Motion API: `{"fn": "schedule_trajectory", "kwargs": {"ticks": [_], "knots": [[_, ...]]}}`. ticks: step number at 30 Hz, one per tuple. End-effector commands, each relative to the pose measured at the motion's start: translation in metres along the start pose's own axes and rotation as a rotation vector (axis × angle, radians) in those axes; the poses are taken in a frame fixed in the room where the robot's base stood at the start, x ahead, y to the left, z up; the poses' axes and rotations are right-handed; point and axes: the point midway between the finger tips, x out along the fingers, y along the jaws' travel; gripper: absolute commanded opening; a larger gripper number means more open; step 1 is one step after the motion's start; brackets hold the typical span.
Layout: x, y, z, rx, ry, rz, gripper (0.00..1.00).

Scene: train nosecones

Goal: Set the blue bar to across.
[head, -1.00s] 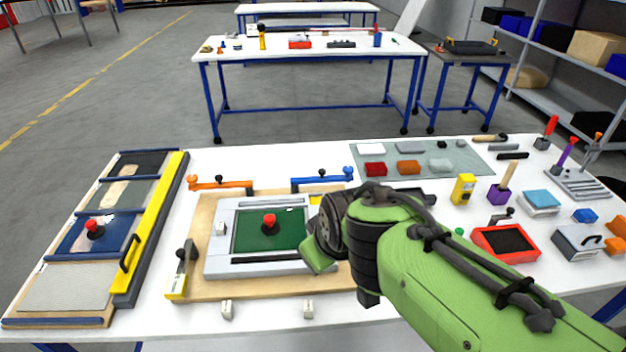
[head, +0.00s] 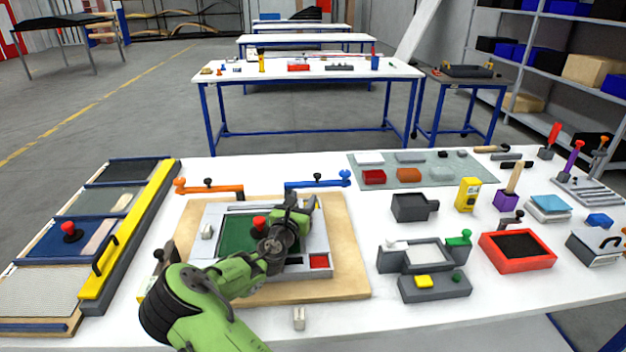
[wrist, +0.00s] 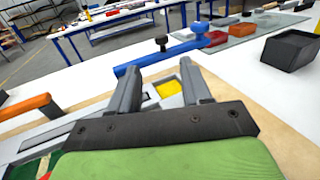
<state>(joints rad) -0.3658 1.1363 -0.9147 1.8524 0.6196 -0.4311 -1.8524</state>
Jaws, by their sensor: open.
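The blue bar (head: 318,183) lies along the back right edge of the wooden board, pointing right, with a black knob on top and a blue knob at its right end. In the wrist view the blue bar (wrist: 165,55) runs just beyond my fingertips, rising to the right. My gripper (head: 300,201) is over the back right of the grey frame, on the near side of the bar. In the wrist view my gripper (wrist: 158,72) has its two fingers apart with nothing held between them. I cannot tell whether a finger touches the bar.
An orange bar (head: 210,188) lies at the back left of the board. The grey frame (head: 317,240) holds a green panel (head: 236,236) with a red knob (head: 259,223). A dark grey block (head: 408,208) stands to the right, with bare white table around it.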

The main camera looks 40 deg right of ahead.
Motion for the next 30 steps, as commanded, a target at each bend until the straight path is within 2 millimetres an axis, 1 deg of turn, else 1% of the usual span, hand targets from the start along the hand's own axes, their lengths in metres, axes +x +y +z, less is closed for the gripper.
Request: {"fn": "schedule_trajectory", "kwargs": {"ticks": [1, 3, 9, 15, 18, 21, 29, 30], "knots": [[0.013, -0.002, 0.000, 0.002, -0.003, -0.003, 0.48], [0.030, -0.002, -0.001, 0.004, -0.002, -0.003, 0.48], [0.080, -0.002, -0.002, 0.005, -0.001, -0.003, 0.48], [0.120, -0.002, -0.002, 0.003, 0.002, -0.003, 0.48], [0.132, -0.002, -0.003, 0.004, 0.003, -0.003, 0.48], [0.138, -0.002, -0.002, 0.004, 0.003, -0.002, 0.48], [0.140, -0.002, -0.001, 0.004, 0.005, -0.003, 0.48], [0.140, -0.002, -0.001, 0.004, 0.004, -0.003, 0.45]]}}
